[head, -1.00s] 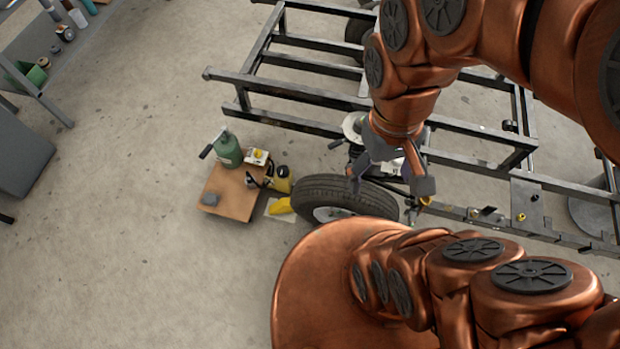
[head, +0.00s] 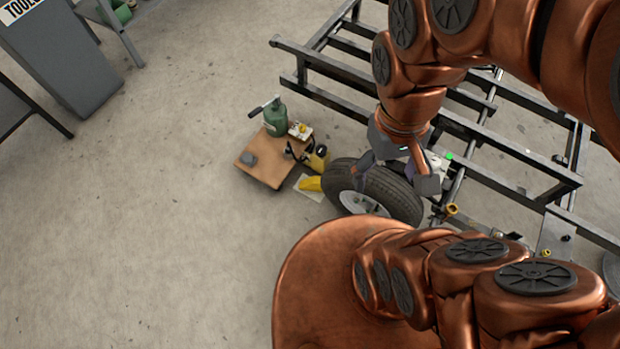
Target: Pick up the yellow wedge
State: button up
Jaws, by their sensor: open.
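The yellow wedge (head: 311,184) lies low on a pale sheet (head: 308,194) on the floor, against the left side of the tire (head: 375,190). Its right end is close to the tire; I cannot tell whether they touch. My gripper (head: 393,186) is open and empty, and shows in front of the tire, to the right of the wedge and apart from it. The gripper's height above the tire is hard to tell.
A wooden board (head: 262,175) left of the wedge carries a green bottle (head: 276,116), a grey lump and a small box with a yellow knob (head: 301,130). A black metal frame (head: 340,75) stands behind.

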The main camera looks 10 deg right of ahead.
aim_at(311, 183)
jog(key=z, duration=2.85)
jog(key=k, duration=1.85)
jog(key=u, duration=2.1)
